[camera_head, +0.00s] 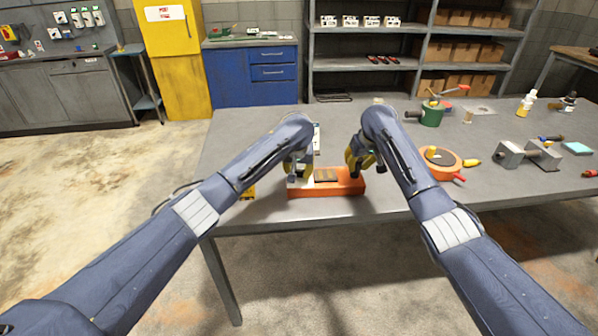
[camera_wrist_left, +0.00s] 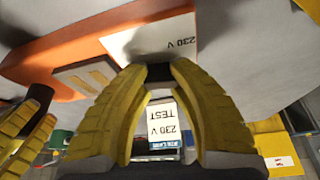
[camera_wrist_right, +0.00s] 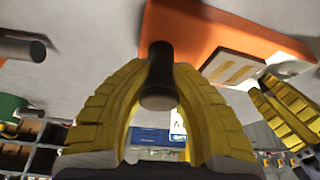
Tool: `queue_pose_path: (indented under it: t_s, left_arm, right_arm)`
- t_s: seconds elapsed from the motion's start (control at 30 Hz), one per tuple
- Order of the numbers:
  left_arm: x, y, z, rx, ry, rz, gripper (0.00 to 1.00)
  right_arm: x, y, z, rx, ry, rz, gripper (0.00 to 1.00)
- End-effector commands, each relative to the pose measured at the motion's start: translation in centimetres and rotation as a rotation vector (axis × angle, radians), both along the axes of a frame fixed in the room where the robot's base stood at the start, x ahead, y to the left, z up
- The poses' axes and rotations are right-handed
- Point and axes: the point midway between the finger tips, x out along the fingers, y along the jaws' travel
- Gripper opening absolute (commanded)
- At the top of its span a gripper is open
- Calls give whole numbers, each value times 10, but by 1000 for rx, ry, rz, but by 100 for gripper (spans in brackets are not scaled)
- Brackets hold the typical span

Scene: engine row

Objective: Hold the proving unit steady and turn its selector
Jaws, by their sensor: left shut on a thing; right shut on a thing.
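The proving unit is an orange box (camera_head: 326,190) lying near the table's front edge, with a ribbed tan panel (camera_head: 326,175) and a white 230 V label (camera_wrist_left: 150,38) on it. My left gripper (camera_head: 296,178) is shut at the unit's left end, on a dark part (camera_wrist_left: 158,73) beside the white label; the fingers hide most of that part. My right gripper (camera_head: 354,172) is shut on a black cylindrical selector knob (camera_wrist_right: 159,80) at the unit's right end. A white 230 V TEST card (camera_wrist_left: 163,124) shows beyond the left fingers.
A yellow object (camera_head: 249,192) sits left of the unit. The table's left part is mostly clear.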

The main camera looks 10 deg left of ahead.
Motion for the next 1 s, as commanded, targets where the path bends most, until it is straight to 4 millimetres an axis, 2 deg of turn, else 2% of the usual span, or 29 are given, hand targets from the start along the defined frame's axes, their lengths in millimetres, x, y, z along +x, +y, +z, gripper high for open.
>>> queue_pose_path:
  t_s: [0.53, 1.0]
  left_arm:
    - [1, 6, -1, 9, 2, -85, 0]
    - [3, 7, 0, 13, 3, -427, 0]
  right_arm:
    - [0, -4, -1, -7, 2, -4, 0]
    - [0, -6, -2, -9, 2, -4, 0]
